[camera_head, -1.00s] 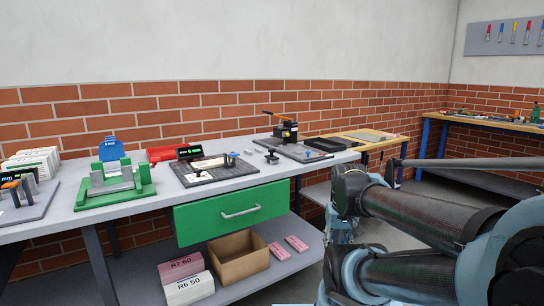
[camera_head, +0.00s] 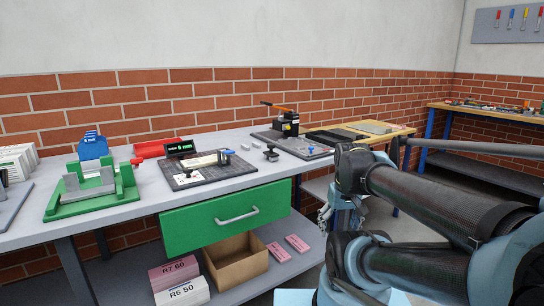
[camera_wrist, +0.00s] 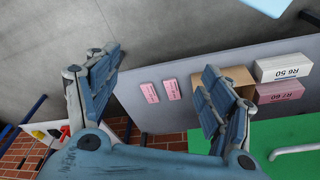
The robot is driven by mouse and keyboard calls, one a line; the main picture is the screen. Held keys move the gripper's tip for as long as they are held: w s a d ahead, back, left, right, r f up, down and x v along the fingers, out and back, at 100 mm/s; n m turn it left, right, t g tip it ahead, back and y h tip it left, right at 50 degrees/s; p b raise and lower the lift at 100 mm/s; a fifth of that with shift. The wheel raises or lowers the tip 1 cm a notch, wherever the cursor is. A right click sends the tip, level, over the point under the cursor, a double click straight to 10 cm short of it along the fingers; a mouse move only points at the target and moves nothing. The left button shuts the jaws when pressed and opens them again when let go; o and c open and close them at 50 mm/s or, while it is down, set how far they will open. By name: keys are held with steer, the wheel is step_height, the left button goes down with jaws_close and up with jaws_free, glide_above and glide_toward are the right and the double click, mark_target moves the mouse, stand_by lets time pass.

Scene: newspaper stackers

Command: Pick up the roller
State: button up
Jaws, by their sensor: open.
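I cannot tell for certain which object is the roller. A green stand (camera_head: 97,201) on the left of the workbench (camera_head: 210,182) carries a grey bar-like part (camera_head: 86,185) and a blue piece (camera_head: 93,146). Right of it, a dark grid plate (camera_head: 212,173) bears a pale strip and small black and blue-topped parts. My gripper (camera_wrist: 160,60) is open and empty in the wrist view, its blue fingers wide apart, with the floor and lower shelf beyond. In the head view it is right of the bench's front edge, partly hidden by my arm.
A green drawer (camera_head: 224,216) is shut under the bench. A cardboard box (camera_head: 236,261), labelled packs (camera_head: 182,292) and pink packs (camera_head: 297,243) lie on the lower shelf. A black press (camera_head: 288,124) with an orange lever stands at the bench's back. A second table (camera_head: 490,116) is at right.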

steer(key=w+a+r+n, duration=0.3)
steer(key=w+r+n, duration=0.2)
steer(key=w+r, duration=0.45)
step_height(320, 180, up, 21)
steer(key=n+g, duration=0.2)
steer(key=n, duration=1.2)
glide_above(271, 144)
steer(key=f, duration=1.1)
steer(key=shift+w+a+f, duration=0.15)
steer(key=shift+a, duration=0.1)
steer(key=shift+d+f, duration=0.15)
steer(key=shift+f, duration=1.25)
steer(key=shift+d+f, duration=0.1)
steer(key=shift+f, duration=1.3)
steer(key=c, duration=1.3)
